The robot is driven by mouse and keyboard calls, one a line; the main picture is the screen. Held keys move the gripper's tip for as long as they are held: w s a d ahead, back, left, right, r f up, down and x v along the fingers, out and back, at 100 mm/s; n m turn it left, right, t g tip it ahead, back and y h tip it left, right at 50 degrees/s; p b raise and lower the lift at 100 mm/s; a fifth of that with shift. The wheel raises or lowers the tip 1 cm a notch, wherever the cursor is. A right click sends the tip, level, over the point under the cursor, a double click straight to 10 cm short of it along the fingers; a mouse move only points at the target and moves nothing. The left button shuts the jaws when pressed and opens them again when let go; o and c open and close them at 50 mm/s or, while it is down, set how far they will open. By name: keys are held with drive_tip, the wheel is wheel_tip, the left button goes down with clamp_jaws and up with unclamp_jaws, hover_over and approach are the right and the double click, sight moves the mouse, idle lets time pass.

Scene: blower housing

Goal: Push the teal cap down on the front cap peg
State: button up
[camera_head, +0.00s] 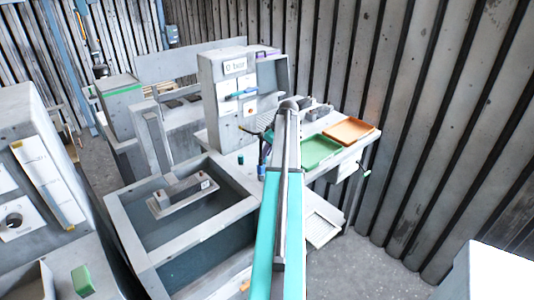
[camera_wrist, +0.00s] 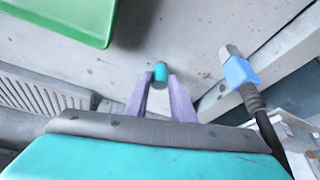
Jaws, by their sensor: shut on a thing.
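A teal cap (camera_wrist: 160,72), a small cylinder, is between the purple fingertips of my gripper (camera_wrist: 161,78) in the wrist view. The fingers are shut on it, one on each side. The grey surface of the bench lies behind it in that view. I cannot make out the front cap peg, nor tell whether the cap touches one. In the head view my arm hides most of the gripper. A small teal piece (camera_head: 240,158) shows left of the arm there; I cannot tell what it is.
A green tray (camera_wrist: 75,15) is left of the gripper, and a blue connector (camera_wrist: 240,72) on a dark cable is at the right. An orange tray (camera_head: 349,131) lies beyond the green one. A grey open-topped basin (camera_head: 120,225) stands left of my arm.

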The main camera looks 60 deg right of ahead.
drive_tip(key=o, duration=1.1)
drive_tip(key=b+v, duration=0.3)
drive_tip(key=v, duration=1)
drive_tip(key=shift+s+r, duration=0.2)
drive_tip(key=shift+r, duration=0.1)
